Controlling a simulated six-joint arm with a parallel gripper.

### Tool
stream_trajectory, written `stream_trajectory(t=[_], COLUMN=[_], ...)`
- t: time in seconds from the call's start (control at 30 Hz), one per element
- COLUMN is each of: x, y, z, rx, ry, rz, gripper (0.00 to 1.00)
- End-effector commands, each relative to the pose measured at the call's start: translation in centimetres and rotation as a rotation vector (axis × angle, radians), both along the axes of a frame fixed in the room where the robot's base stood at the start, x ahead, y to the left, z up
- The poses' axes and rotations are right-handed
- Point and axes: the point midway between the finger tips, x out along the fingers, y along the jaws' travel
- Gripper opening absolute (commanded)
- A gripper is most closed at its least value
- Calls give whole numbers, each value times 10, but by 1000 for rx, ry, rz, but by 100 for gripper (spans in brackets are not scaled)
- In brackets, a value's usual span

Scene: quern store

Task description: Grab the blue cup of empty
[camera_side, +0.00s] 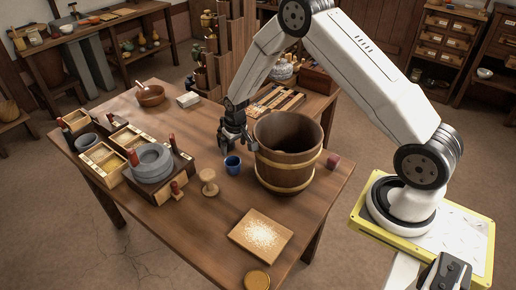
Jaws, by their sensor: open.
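A small blue cup (232,165) stands upright on the wooden table (185,225), left of a large wooden bucket with brass-coloured bands. My gripper (233,150) is just above and behind the cup, pointing down, with its dark fingers open. Nothing shows between the fingers. The gap between the fingertips and the cup is too small to judge in this view. The inside of the cup is too small to tell whether it holds anything.
The tall bucket (284,160) stands close to the right of my gripper. A stone quern (152,165) and wooden boxes fill the left side. A board of pale grain (262,237) lies in front.

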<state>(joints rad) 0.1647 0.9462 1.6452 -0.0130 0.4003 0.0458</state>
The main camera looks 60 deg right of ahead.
Motion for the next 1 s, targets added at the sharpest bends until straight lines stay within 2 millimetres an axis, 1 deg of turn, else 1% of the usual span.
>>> stream_trajectory(t=[0.1, 0.3, 0.77, 0.87, 1.0], x=[1, 5, 6, 7, 8], y=[0, -1, -1, -1, -1], z=[-16, -33, -42, -49, -62], rx=[1, 0, 0, 0, 0], ry=[3, 1, 1, 2, 1], rz=[0, 0, 0, 0, 0], gripper=[100, 100, 100, 100, 100])
